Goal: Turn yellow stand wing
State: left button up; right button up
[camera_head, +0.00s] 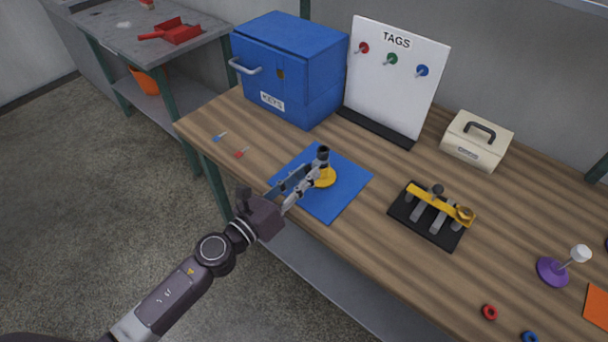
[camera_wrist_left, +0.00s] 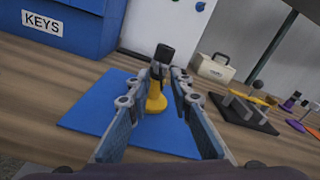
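A yellow stand (camera_head: 326,179) with a round base and a dark upright top piece (camera_head: 323,153) is on a blue mat (camera_head: 347,186). In the left wrist view the yellow stand (camera_wrist_left: 155,101) shows ahead between my fingers, with its dark top (camera_wrist_left: 163,54) just beyond the fingertips. My left gripper (camera_head: 306,176) reaches in from the lower left, low over the mat, with its tips close beside the stand. Its two fingers (camera_wrist_left: 167,71) are apart. Whether either tip touches the stand is unclear. The fingers hide part of the stand. My right gripper is not in view.
A blue KEYS cabinet (camera_head: 285,65) and a white TAGS board (camera_head: 394,75) stand behind. A cream box (camera_head: 476,142), a black rack with a yellow bar (camera_head: 430,215) and a purple stand (camera_head: 553,270) are to the right. Two small keys (camera_head: 240,153) lie left of the mat.

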pick_arm(q)
jog(key=v, duration=1.2)
dwell(0.6)
jog(key=s+a+f+n+g+y, duration=0.1)
jog(key=s+a+f+n+y, duration=0.2)
jog(key=f+n, duration=0.6)
jog(key=a+f+n+g+y, duration=0.25)
jog(key=a+f+n, duration=0.25)
jog(key=f, duration=0.8)
jog(key=s+a+f+n+y, duration=0.2)
jog(key=a+f+n+y, duration=0.3)
jog(key=f, duration=0.7)
jog(key=s+a+f+n+g, duration=0.1)
jog(key=s+f+n+g, duration=0.4)
jog(key=s+f+n, duration=0.6)
jog(key=s+f+n+g, duration=0.2)
jog(key=s+f, duration=0.3)
jog(key=s, duration=0.6)
jog(key=s+d+f+n+g, duration=0.1)
jog(key=s+f+n+g, duration=0.2)
jog(key=s, duration=0.8)
notch_tip(320, 180, down, 2)
jog(key=shift+d+f+n, duration=0.2)
jog(key=shift+f+n, duration=0.05)
jog(key=shift+n, duration=0.35)
